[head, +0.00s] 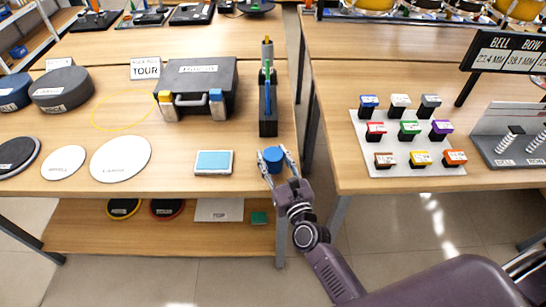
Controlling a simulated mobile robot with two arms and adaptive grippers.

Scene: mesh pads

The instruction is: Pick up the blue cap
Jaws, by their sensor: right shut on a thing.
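The blue cap (273,156) is a small, round blue piece over the right front part of the left table. My right gripper (274,160) is shut on it, with one finger on each side. I cannot tell whether the cap touches the table top. My left gripper is not in view.
A light blue box (214,162) lies left of my right gripper. A black stand (268,105) with upright tools stands behind it. A black case (197,86) and round pads (121,158) are farther left. A gap separates the right table, which holds a board (437,165) of coloured blocks.

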